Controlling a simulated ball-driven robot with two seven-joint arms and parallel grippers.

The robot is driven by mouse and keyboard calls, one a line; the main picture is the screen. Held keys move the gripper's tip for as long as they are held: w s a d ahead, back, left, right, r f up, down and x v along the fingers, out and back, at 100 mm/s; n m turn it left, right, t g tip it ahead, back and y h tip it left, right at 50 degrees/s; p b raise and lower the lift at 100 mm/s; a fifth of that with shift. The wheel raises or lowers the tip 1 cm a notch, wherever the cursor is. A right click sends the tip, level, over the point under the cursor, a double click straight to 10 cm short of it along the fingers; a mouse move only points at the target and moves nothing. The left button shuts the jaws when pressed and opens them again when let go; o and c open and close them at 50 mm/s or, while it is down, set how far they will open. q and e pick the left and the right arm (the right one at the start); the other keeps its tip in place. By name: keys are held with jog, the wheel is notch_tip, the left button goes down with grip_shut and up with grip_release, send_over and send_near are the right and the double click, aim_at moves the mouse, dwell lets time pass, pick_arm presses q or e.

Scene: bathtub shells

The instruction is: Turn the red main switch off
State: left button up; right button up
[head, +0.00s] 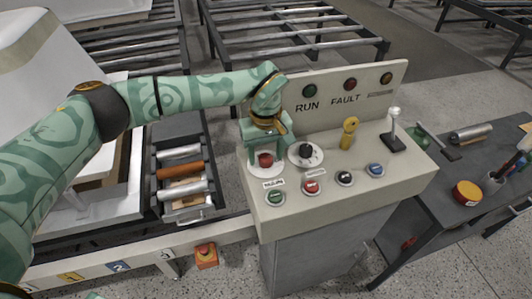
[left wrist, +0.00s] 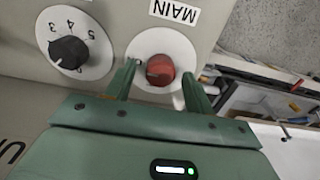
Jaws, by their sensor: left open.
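The red main switch (head: 265,160) is a round red knob on a pale disc at the left of the control panel (head: 405,166). It also shows in the left wrist view (left wrist: 160,71), with a dark mark on its left side and a MAIN label (left wrist: 175,12) beyond it. My left gripper (head: 266,163) is over the switch from above. In the left wrist view its two open fingers (left wrist: 162,80) stand on either side of the red knob, with a gap visible around it. My right gripper does not show.
A numbered black dial (left wrist: 69,52) sits close beside the switch. A yellow key-like handle (head: 349,132), a lever (head: 393,130) and several push buttons share the panel. A red emergency button (head: 206,254) is on the conveyor's side. A grey table (head: 440,190) with tools stands right.

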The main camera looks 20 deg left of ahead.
pick_arm(q)
jog(key=c, duration=1)
jog(key=n+p, duration=0.2)
jog(key=n, duration=0.1)
jog(key=shift+r, duration=0.15)
jog(key=n+p, duration=0.3)
jog(key=n, duration=0.2)
jog(key=shift+n, duration=0.4)
jog(key=n+p, duration=0.2)
jog(key=n, duration=0.3)
jog(key=shift+p, duration=0.3)
jog(key=shift+n+p, duration=0.75)
jog(key=shift+n, duration=1.35)
